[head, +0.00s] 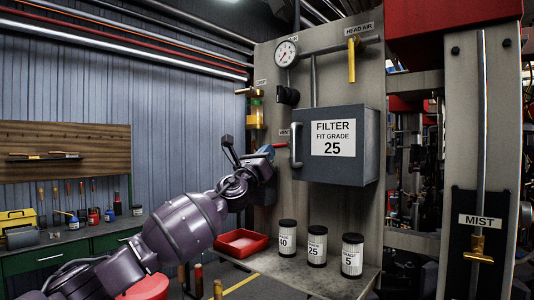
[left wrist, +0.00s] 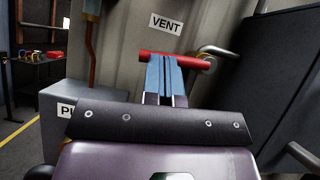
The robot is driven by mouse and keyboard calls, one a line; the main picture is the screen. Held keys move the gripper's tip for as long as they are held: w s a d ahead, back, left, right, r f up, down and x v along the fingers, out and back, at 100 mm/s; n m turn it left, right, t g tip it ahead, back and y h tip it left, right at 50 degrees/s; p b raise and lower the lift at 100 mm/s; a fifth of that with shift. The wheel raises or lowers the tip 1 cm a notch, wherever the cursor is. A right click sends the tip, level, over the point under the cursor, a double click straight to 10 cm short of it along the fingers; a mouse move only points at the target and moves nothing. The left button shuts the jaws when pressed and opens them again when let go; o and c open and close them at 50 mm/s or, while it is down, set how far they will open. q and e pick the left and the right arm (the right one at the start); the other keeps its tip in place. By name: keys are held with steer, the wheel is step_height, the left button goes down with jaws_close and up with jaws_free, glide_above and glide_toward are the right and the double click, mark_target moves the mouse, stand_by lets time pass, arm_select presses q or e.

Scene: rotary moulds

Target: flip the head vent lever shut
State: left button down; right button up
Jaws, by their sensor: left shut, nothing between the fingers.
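The vent lever has a red handle (head: 281,145) and sticks out to the left of the filter housing (head: 368,145), roughly level. The red handle also shows in the left wrist view (left wrist: 190,61), below the VENT label (left wrist: 165,23), with a metallic fitting at its right end. My left gripper (head: 267,149) is beside the handle's left end. In the left wrist view its blue fingers (left wrist: 165,74) are shut together with nothing between them. Their tips overlap the handle; I cannot tell whether they touch it. My right gripper is not in view.
The filter housing's handle (head: 296,146) is close to the right of the lever. A yellow head air lever (head: 351,60) hangs above. Several filter canisters (head: 317,243) and a red tray (head: 242,242) sit on the shelf below. A sight-glass unit (head: 256,108) is above my gripper.

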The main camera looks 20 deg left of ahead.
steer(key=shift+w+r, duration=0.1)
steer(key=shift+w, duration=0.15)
